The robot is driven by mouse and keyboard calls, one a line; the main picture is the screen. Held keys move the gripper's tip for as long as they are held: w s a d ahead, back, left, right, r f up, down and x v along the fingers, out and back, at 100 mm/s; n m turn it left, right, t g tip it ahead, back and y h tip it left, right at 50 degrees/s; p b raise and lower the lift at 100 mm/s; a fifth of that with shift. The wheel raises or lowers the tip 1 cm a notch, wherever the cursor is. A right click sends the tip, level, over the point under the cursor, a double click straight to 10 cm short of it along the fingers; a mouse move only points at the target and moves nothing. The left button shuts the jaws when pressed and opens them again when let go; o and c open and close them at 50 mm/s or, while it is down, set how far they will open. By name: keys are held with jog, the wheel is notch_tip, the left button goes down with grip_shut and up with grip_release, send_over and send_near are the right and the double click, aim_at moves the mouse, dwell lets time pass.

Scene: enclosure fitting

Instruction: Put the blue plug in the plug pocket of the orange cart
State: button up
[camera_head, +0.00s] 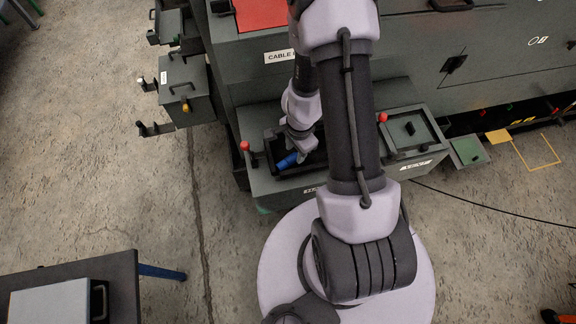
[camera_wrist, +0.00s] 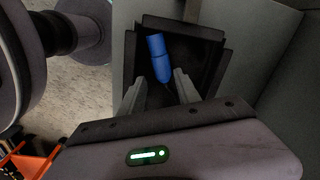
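The blue plug (camera_head: 287,160) lies in a dark open tray (camera_head: 262,160) on the grey bench. In the wrist view the plug (camera_wrist: 157,52) lies tilted inside the black-walled tray (camera_wrist: 128,60). My gripper (camera_head: 300,153) is over the tray by the plug. In the wrist view its two pale fingers (camera_wrist: 158,78) stand apart, with the plug's lower end near the gap between them; I see no contact. An orange frame (camera_wrist: 25,162), possibly the cart, shows at the lower left of the wrist view. Its plug pocket is not visible.
A second recessed tray (camera_head: 413,132) is to the right. A dark table (camera_head: 122,268) with a grey box (camera_head: 55,305) stands at lower left. A cable (camera_head: 480,206) crosses the floor at right.

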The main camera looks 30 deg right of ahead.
aim_at(294, 156)
jog(key=f+b, duration=0.2)
jog(key=f, duration=0.1)
jog(key=w+f+b, duration=0.1)
jog(key=f, duration=0.1)
jog(key=shift+d+f+b, duration=0.1)
jog(key=shift+b, duration=0.25)
jog(key=shift+s+r, duration=0.1)
jog(key=shift+r, duration=0.1)
grip_shut()
jog(key=shift+r+p, duration=0.15)
jog(key=shift+p, duration=0.2)
